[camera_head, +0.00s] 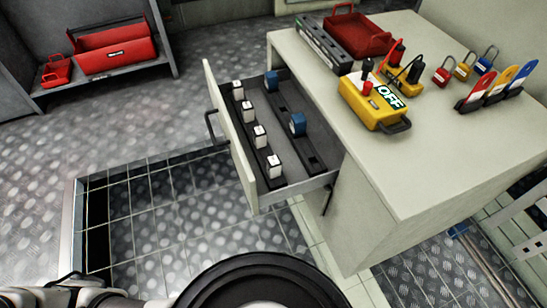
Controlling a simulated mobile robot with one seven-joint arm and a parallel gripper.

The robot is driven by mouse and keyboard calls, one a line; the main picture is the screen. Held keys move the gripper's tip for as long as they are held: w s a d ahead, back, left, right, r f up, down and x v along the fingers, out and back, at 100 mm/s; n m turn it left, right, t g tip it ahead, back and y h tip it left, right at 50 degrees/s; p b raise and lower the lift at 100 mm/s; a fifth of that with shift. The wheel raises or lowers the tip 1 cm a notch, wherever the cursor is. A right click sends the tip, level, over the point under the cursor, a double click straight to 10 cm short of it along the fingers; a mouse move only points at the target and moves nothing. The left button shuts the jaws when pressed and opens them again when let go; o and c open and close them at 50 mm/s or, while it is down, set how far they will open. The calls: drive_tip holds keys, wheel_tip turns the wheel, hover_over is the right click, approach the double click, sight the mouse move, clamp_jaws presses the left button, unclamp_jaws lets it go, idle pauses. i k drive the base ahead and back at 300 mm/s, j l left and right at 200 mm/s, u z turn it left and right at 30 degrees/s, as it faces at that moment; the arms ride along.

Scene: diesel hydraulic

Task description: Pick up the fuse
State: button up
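An open drawer (229,133) sticks out from the left side of a pale cabinet. Inside, a black strip nearest the drawer front holds a row of several small white blocks, one of them near the middle (260,137), which look like fuses. I cannot tell which piece the task means. My gripper is not in view; only parts of my own body show along the bottom edge.
The cabinet top (420,155) bears a yellow box marked OFF (366,103), a red toolbox (358,37), several padlocks and coloured tags (496,88). A red toolbox (115,50) stands on a shelf at upper left. Floor left of the drawer is clear, with a framed floor opening (96,235).

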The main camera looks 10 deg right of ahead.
sight(247, 108)
drive_tip(key=i+j+z, duration=0.1)
drive_tip(key=z, duration=0.25)
drive_tip(key=j+z, duration=0.1)
drive_tip(key=z, duration=0.25)
drive_tip(key=i+j+z, duration=0.1)
drive_tip(key=z, duration=0.2)
drive_tip(key=i+j+z, duration=0.1)
drive_tip(key=j+z, duration=0.3)
drive_tip(key=j, duration=1.4)
